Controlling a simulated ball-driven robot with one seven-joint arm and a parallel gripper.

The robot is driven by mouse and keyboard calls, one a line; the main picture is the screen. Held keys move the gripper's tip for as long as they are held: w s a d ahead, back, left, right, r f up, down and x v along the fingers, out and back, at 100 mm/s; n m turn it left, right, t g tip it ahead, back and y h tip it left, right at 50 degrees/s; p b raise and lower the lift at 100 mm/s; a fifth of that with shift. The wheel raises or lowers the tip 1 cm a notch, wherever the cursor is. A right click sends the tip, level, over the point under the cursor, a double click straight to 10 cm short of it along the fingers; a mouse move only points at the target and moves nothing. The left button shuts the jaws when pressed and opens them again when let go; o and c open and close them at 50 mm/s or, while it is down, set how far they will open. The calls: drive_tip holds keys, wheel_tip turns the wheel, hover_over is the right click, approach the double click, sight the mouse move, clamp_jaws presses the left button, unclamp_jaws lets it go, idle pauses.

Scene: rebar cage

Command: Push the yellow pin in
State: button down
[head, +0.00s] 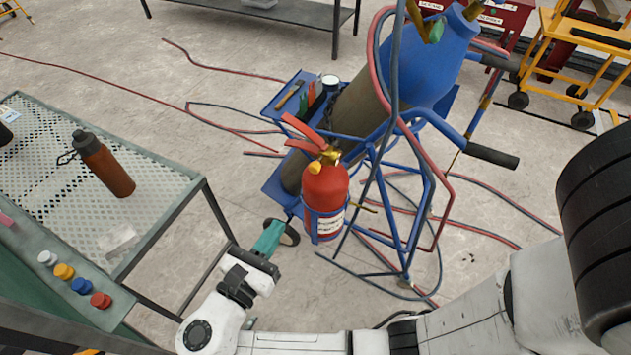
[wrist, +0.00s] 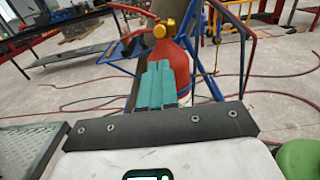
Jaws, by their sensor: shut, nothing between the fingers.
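The yellow pin (head: 64,271) is a short round cap on the grey-green sloped panel (head: 20,238) at the lower left of the head view. It stands in a row between a white pin (head: 47,258) and a blue pin (head: 82,286), with a red pin (head: 101,300) beyond the blue one. I cannot tell how far it sticks out. My gripper (head: 271,236) has teal fingers, shut and empty, to the right of the panel and well apart from the pins. In the wrist view the fingers (wrist: 157,85) point toward a fire extinguisher; no pins show there.
A mesh-topped table (head: 150,165) with a brown bottle (head: 105,165) adjoins the panel. A blue cylinder cart (head: 375,150) carries the red fire extinguisher (head: 325,188) just beyond my gripper. Red and dark hoses lie on the floor. Open floor separates table and cart.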

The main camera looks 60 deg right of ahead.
sight(314, 171)
drive_tip(key=d, duration=0.4)
drive_tip(key=d+p, duration=0.1)
drive_tip(key=d, duration=0.9)
drive_tip(key=shift+w, duration=0.25)
drive_tip(key=d+p, duration=0.2)
drive_tip(key=shift+d+r, duration=0.15)
drive_tip(key=shift+d, duration=0.25)
